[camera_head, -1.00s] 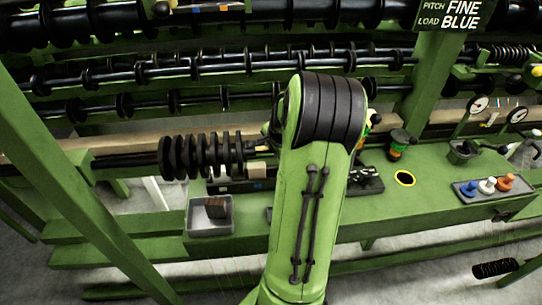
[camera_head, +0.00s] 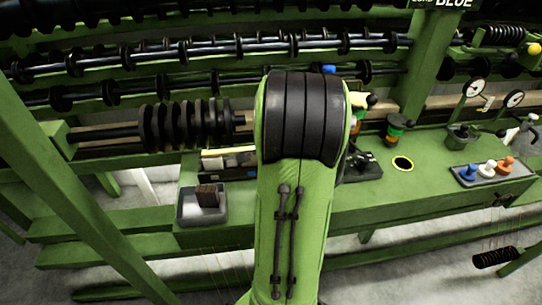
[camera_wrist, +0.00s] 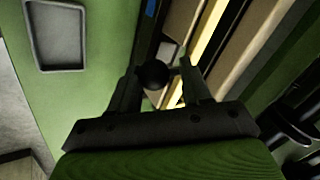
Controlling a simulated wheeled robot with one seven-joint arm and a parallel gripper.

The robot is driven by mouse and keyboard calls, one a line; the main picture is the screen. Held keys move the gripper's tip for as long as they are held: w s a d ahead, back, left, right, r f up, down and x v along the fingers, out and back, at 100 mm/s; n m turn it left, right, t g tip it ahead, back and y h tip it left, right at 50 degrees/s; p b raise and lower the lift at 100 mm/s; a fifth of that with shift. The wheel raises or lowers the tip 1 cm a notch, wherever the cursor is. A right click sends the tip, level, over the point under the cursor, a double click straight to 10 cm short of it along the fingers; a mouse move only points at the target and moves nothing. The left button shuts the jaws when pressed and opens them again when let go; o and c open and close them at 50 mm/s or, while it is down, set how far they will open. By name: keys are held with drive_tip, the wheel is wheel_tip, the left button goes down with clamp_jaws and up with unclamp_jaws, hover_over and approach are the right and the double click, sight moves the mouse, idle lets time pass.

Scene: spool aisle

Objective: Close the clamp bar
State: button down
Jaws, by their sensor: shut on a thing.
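My gripper (camera_wrist: 157,74) shows in the wrist view with its two fingers on either side of a dark round knob (camera_wrist: 154,75), and it is shut on this knob. The knob sits over the green bench, beside a pale strip and a bright yellow edge. I take it for the handle of the clamp bar, but the bar itself cannot be made out clearly. In the head view my arm hides the gripper and the knob.
A grey tray (camera_head: 183,213) holding a brown block (camera_head: 207,196) stands left of my arm; black discs (camera_head: 190,125) sit behind it. Shafts run across the back.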

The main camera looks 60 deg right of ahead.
drive_tip(key=shift+s+a+f+y, duration=0.15)
drive_tip(key=shift+a+f, duration=0.05)
drive_tip(key=shift+f, duration=0.2)
drive_tip(key=shift+s+a+f+y, duration=0.15)
drive_tip(key=shift+a+f, duration=0.05)
drive_tip(key=shift+f, duration=0.2)
drive_tip(key=c, duration=0.8)
unclamp_jaws()
drive_tip(key=shift+o, duration=0.2)
drive_tip(key=shift+w+d+f, duration=0.1)
drive_tip(key=p+v, duration=0.5)
drive_tip(key=v, duration=1.1)
drive_tip(key=shift+w+r+p, duration=0.25)
drive_tip(key=shift+w+p, duration=0.05)
